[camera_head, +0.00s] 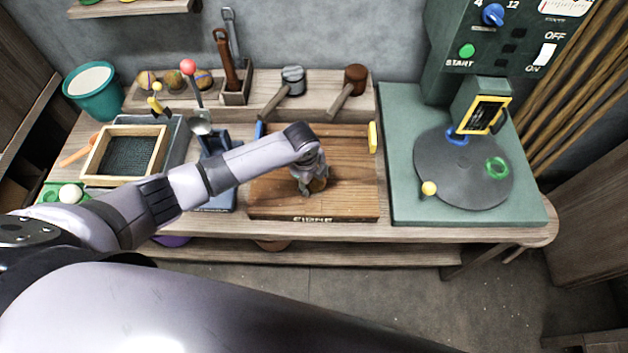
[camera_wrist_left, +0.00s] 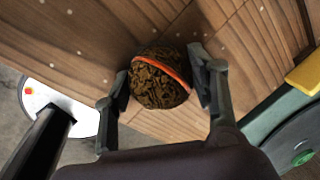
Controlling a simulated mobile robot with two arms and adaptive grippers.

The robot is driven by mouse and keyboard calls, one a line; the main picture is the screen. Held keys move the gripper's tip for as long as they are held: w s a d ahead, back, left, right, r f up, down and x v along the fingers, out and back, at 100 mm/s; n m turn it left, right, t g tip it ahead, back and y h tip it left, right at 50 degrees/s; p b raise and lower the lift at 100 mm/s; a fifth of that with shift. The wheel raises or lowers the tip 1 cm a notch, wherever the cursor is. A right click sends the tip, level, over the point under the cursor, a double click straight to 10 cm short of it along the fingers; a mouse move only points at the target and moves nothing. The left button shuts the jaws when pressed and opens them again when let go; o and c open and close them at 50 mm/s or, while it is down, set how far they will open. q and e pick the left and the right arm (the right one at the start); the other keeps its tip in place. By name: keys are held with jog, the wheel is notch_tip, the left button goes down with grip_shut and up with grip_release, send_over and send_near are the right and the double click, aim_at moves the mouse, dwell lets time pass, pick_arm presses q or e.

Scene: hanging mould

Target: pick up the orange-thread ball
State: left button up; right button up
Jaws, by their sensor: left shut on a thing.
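The orange-thread ball (camera_wrist_left: 160,80) is a dark brown, rough ball with an orange band around it. In the left wrist view it sits between the two fingers of my left gripper (camera_wrist_left: 160,76), which is shut on it. In the head view my left gripper (camera_head: 312,188) points down over the wooden board (camera_head: 350,190), and the ball (camera_head: 319,185) shows only partly behind the fingers. The ball is at or just above the board; I cannot tell if it touches. My right gripper is not in view.
Several similar balls (camera_head: 174,80) sit in a rack at the back left. Mallets (camera_head: 350,88) lie behind the board. A green machine with a grey turntable (camera_head: 460,175) stands right. A framed tray (camera_head: 125,155) and a red-knobbed lever press (camera_head: 189,68) stand left.

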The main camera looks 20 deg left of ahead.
pick_arm(q)
jog(key=c, duration=0.5)
